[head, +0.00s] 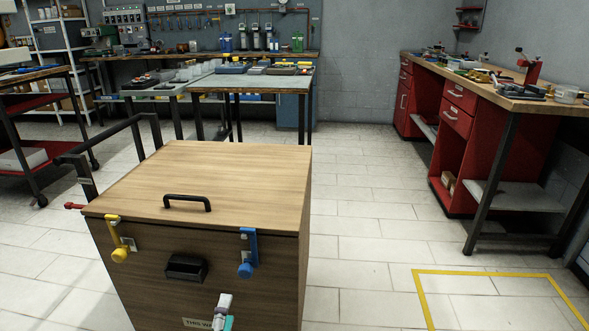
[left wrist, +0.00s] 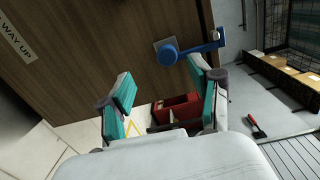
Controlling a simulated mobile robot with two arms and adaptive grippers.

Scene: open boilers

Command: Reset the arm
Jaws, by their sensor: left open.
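A wooden box (head: 240,180) stands in front of me with its lid shut. A yellow latch (head: 119,240) is on the left of its front face and a blue latch (head: 247,255) on the right. The blue latch also shows in the left wrist view (left wrist: 169,54), beyond the fingertips. My left gripper (head: 225,312) is at the bottom of the head view, in front of the box and below the blue latch. Its teal fingers are spread with nothing between them in the left wrist view (left wrist: 162,76). My right gripper is out of view.
The box has a black lid handle (head: 187,203) and a black front handle (head: 186,267). A red-drawered workbench (head: 459,112) stands at the right. Grey tables (head: 252,82) stand behind the box. The tiled floor (head: 370,220) between the box and workbench is clear.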

